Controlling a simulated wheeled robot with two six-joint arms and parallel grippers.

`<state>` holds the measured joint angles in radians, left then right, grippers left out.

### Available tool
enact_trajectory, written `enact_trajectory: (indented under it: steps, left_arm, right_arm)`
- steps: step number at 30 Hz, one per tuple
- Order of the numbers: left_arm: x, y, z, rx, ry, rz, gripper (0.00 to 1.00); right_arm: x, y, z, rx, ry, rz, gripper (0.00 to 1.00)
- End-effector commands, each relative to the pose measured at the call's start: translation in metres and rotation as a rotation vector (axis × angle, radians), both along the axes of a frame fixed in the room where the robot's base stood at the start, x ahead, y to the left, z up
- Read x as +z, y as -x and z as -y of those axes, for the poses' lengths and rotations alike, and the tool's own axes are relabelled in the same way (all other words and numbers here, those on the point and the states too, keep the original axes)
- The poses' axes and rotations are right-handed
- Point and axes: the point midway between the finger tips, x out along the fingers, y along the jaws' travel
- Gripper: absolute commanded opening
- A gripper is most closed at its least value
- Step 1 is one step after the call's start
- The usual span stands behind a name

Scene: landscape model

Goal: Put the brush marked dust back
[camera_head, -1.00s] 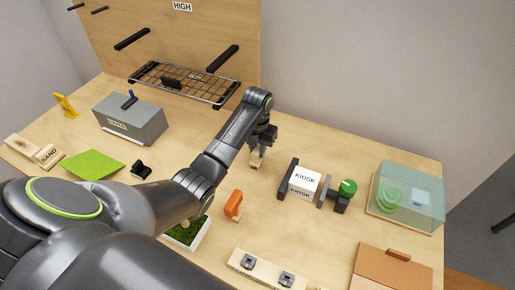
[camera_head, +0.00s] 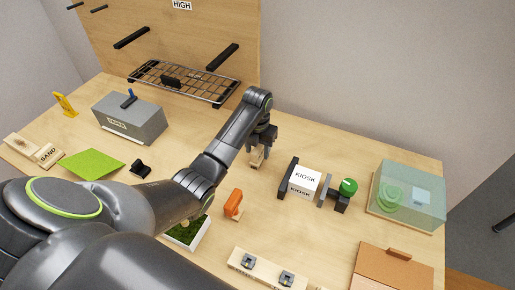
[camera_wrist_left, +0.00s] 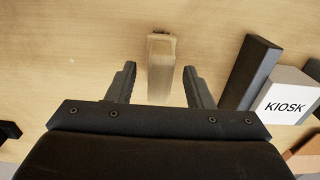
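My left gripper (camera_wrist_left: 160,84) is open, with one finger on each side of a pale wooden piece (camera_wrist_left: 160,75) that may be the brush. Bare gaps show between this piece and both fingers in the left wrist view. It has a dark end, and no marking is readable on it. In the head view my left gripper (camera_head: 261,148) points down over the table, and the wooden piece (camera_head: 257,158) shows at its fingertips. A wooden holder marked SAND (camera_head: 48,155) lies at the left table edge. My right gripper is not in view.
A white KIOSK block (camera_head: 304,180) sits between dark jaws just right of my gripper. An orange piece (camera_head: 233,203) stands nearer the front. A grey box (camera_head: 130,120), a wire shelf (camera_head: 190,84) and a clear case (camera_head: 412,195) stand further off.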

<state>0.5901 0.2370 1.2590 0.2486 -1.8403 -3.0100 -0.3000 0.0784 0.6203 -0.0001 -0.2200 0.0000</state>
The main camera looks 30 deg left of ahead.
Motion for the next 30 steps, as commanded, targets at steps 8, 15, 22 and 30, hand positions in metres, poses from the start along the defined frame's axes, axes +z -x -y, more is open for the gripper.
enact_trajectory:
  steps: [8,15,22,30]
  left_arm:
    - [0.002,0.0,0.0,0.0,0.0,0.0,0.47]
    - [0.037,-0.002,-0.001,-0.001,-0.001,0.006,0.47]
    - [0.083,0.0,0.0,0.0,0.0,-0.001,0.47]
    - [0.116,0.0,0.0,0.0,0.0,0.0,0.47]
  right_arm:
    - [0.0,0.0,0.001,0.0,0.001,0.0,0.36]
    - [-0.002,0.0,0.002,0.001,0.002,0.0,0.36]
    - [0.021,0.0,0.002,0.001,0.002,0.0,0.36]
    - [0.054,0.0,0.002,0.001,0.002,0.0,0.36]
